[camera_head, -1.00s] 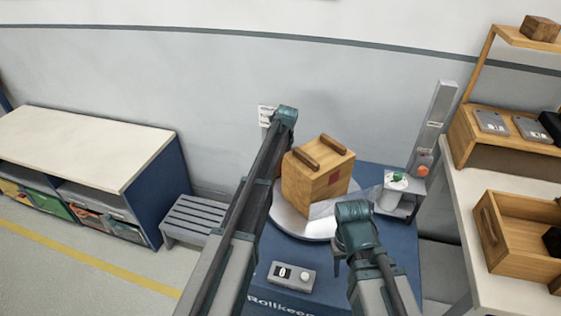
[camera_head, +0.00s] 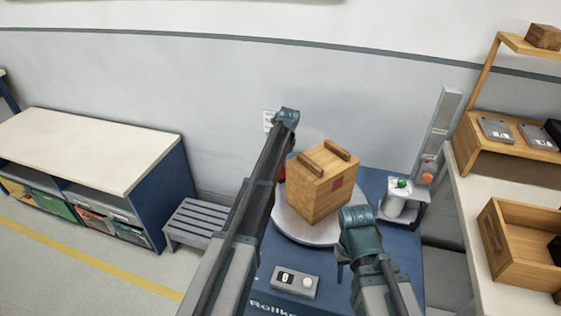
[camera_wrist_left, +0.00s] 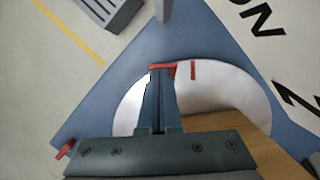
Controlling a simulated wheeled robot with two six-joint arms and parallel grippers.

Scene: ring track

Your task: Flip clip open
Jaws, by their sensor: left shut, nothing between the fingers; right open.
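A small red part, which looks like the clip, shows just left of the wooden box in the head view (camera_head: 283,174). In the left wrist view the red clip (camera_wrist_left: 162,67) lies at the fingertips of my left gripper (camera_wrist_left: 160,72), over the white turntable's edge. Whether they touch is unclear. These fingers are shut with nothing between them. In the head view my left arm hides them. My right gripper (camera_head: 342,271) is open and empty, in front of the turntable's right side. The wooden box (camera_head: 318,193) stands on the white turntable (camera_head: 292,226).
A control box (camera_head: 294,281) sits at the blue base's front. A white container with a green top (camera_head: 397,197) stands right, by a grey post (camera_head: 437,130). A slatted step (camera_head: 194,222) is left; a table with a wooden tray (camera_head: 510,262) is right.

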